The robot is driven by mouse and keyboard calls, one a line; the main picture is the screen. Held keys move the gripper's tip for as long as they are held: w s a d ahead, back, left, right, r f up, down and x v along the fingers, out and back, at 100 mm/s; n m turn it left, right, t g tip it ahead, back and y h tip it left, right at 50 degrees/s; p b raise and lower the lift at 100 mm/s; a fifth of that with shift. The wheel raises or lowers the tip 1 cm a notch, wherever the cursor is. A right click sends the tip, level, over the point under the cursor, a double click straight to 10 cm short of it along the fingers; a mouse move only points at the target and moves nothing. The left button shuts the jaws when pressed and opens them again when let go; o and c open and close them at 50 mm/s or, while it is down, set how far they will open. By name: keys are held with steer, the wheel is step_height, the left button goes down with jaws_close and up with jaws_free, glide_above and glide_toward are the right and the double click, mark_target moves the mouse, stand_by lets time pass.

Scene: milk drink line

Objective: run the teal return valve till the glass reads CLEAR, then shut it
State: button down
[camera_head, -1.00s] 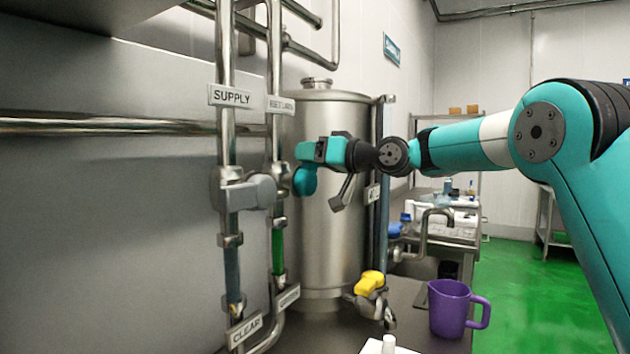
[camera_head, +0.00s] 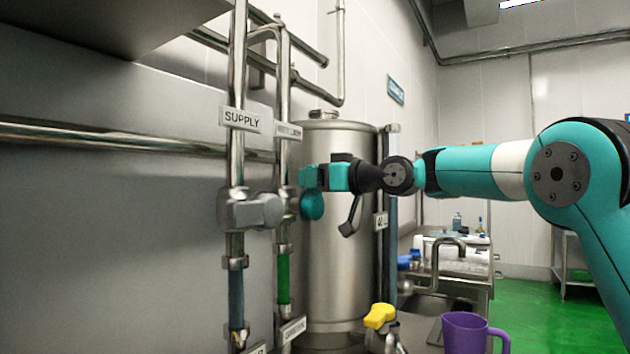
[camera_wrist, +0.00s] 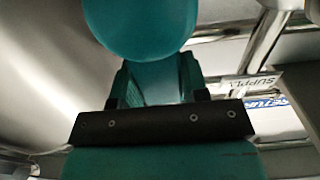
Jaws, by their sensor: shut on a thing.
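The teal return valve's handle (camera_head: 312,205) has a rounded paddle hanging just below my gripper (camera_head: 308,178), in front of the return pipe. In the wrist view the round teal paddle (camera_wrist: 140,25) fills the top, and its narrower neck (camera_wrist: 152,82) lies between my two fingers. My gripper is shut on this handle. The return pipe's sight glass (camera_head: 283,278) looks green. The tag below it (camera_head: 293,330) is too blurred to read. The valve's body is mostly hidden behind my gripper.
The supply pipe with its SUPPLY sign (camera_head: 242,120), grey valve (camera_head: 250,212) and blue-grey glass (camera_head: 236,296) stands close on the left. A steel tank (camera_head: 335,250) is behind my gripper. A yellow-handled valve (camera_head: 379,316) and purple jug (camera_head: 465,335) are below.

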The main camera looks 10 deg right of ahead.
steer(key=c, duration=0.6)
jaws_free()
steer(key=shift+c, duration=0.2)
steer(key=b+v, duration=0.3)
steer(key=v, duration=1.4)
steer(key=shift+s+b, duration=0.2)
steer(key=shift+b, duration=0.2)
steer(key=shift+d+r, duration=0.1)
